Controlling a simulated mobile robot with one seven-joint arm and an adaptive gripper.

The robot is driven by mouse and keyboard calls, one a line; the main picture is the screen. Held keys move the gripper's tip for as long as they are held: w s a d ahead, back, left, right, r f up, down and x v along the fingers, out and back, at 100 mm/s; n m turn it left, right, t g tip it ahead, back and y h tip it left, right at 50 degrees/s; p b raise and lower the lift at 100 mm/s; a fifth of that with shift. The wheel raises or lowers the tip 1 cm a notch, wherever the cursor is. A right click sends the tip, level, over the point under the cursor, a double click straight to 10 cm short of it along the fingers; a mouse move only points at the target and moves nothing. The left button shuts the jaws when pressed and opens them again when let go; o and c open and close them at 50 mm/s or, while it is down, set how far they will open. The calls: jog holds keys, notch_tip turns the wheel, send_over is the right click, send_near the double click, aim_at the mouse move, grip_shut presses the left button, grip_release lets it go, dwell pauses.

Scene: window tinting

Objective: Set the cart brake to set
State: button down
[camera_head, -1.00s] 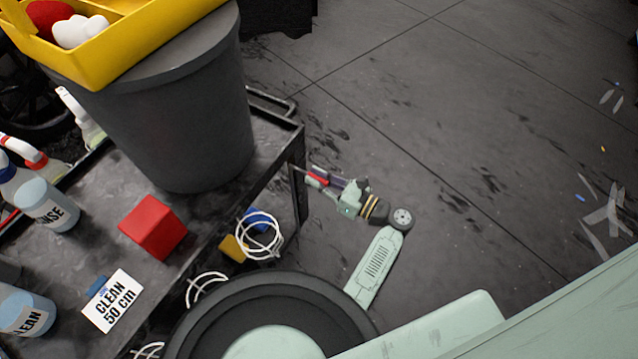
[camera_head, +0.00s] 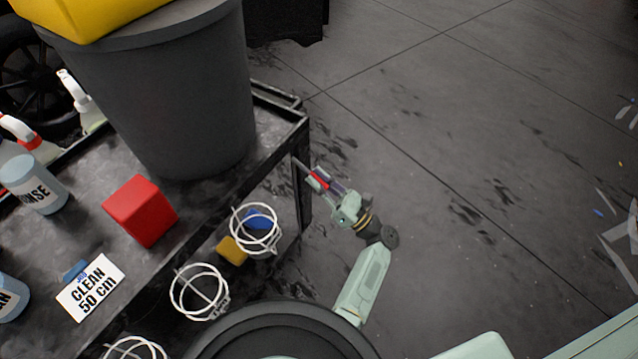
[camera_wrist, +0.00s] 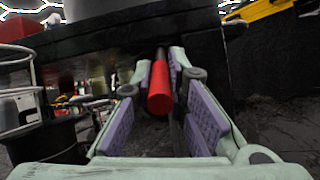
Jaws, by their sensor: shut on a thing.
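The black cart (camera_head: 190,220) stands at the left of the head view. A red cylindrical handle, which looks like the brake lever (camera_head: 319,180), sticks out near the cart's right corner post. It also shows in the wrist view (camera_wrist: 160,88), pointing toward the camera between the purple finger pads. My gripper (camera_head: 318,178) is at this handle, with its fingers on both sides, shut on it. In the wrist view the fingertips (camera_wrist: 161,76) close around the far part of the handle. The lever's pivot and any brake marking are hidden.
The floor to the right is largely clear.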

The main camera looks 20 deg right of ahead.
jog(key=shift+w+d, duration=0.1)
jog(key=shift+d, duration=0.05)
jog(key=c, duration=1.6)
grip_release()
jog(key=shift+o, duration=0.2)
jog(key=v, duration=1.2)
